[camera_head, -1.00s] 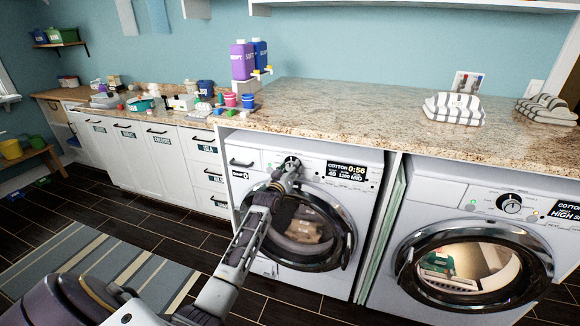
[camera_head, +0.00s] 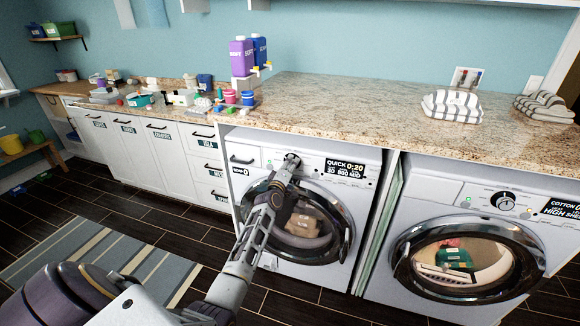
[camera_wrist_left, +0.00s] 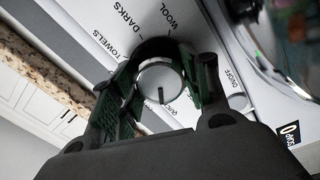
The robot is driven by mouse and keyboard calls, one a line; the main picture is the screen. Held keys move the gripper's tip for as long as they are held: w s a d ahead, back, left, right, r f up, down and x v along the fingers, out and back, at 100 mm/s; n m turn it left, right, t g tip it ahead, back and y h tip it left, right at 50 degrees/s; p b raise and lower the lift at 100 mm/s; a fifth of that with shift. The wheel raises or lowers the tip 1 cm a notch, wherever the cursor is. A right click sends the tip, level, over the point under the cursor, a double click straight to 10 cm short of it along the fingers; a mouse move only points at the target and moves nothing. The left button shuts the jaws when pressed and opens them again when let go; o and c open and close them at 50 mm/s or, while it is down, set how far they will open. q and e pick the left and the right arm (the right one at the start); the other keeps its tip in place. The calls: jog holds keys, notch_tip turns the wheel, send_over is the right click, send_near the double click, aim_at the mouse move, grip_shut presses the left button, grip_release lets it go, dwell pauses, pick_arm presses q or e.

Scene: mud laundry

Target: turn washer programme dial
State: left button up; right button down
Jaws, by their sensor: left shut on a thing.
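The washer (camera_head: 262,157) on the left has a programme dial (camera_head: 291,157) on its panel, partly hidden by my gripper. My left gripper (camera_head: 287,168) is at the dial. In the left wrist view its two green-padded fingers are on either side of the silver round dial (camera_wrist_left: 160,82) and shut on it. The dial's dark mark points down in that view, toward a partly hidden label. The words TOWELS, DARKS and WOOL can be read around the dial. The washer's display (camera_head: 345,168) reads QUICK 0:20. My right gripper is not in view.
A second machine (camera_head: 447,200) with its own dial stands to the right. A granite counter (camera_head: 350,112) runs above both, with folded striped towels (camera_head: 452,106) and purple and blue bottles (camera_head: 242,58). The washer's round door (camera_head: 345,240) lies just below my gripper.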

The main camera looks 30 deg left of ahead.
pick_arm(q)
jog(key=shift+n, duration=0.3)
jog(key=o, duration=1)
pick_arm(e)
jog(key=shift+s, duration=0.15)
pick_arm(q)
jog(key=shift+v, duration=6)
